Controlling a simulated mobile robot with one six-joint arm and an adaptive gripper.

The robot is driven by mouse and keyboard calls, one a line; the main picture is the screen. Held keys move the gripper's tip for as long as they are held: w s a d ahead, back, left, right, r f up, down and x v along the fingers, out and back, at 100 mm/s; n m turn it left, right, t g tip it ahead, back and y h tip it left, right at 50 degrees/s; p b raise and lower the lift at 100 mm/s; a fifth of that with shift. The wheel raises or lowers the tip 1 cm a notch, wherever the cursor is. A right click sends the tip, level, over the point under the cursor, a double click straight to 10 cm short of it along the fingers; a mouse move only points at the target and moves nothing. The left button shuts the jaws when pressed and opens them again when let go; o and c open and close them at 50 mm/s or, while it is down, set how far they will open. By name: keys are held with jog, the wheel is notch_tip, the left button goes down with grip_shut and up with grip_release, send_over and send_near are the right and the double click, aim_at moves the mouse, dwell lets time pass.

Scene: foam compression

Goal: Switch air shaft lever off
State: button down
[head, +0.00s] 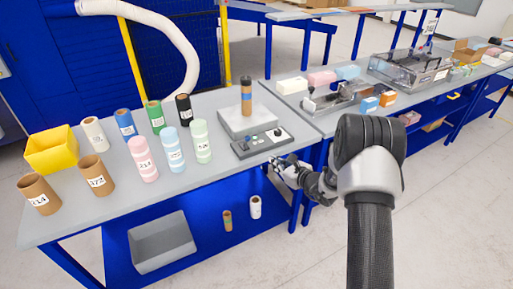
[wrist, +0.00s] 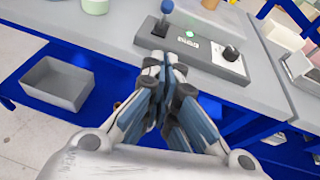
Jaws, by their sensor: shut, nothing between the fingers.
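The control panel (head: 262,148) is a dark grey box near the front edge of the left table. In the wrist view the panel (wrist: 205,62) carries a lever with a blue ball (wrist: 167,7) at its left, a lit green button (wrist: 189,34) in the middle and a black knob or lever (wrist: 231,54) at its right. Which control is the air shaft lever I cannot tell; labels are too small to read. My gripper (wrist: 166,66) is shut and empty, just in front of the panel's front edge, nearer its left end. In the head view my gripper (head: 272,166) shows beside the table edge.
A grey stand (head: 247,122) with an upright brown-and-blue roll (head: 246,92) is behind the panel. Several coloured rolls and a yellow bin (head: 52,150) stand to the left. A grey bin (head: 163,243) is on the lower shelf. A machine (head: 337,98) is on the right table.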

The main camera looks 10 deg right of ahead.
jog(key=shift+w+a, duration=0.1)
jog(key=b, duration=0.3)
send_near(246, 141)
jog(key=w+a+f, duration=0.1)
jog(key=w+f, duration=0.3)
jog(key=shift+w, duration=0.35)
jog(key=shift+r+p, duration=0.1)
jog(key=shift+p, duration=0.4)
jog(key=shift+w+r+p, duration=0.2)
jog(key=shift+p, duration=0.4)
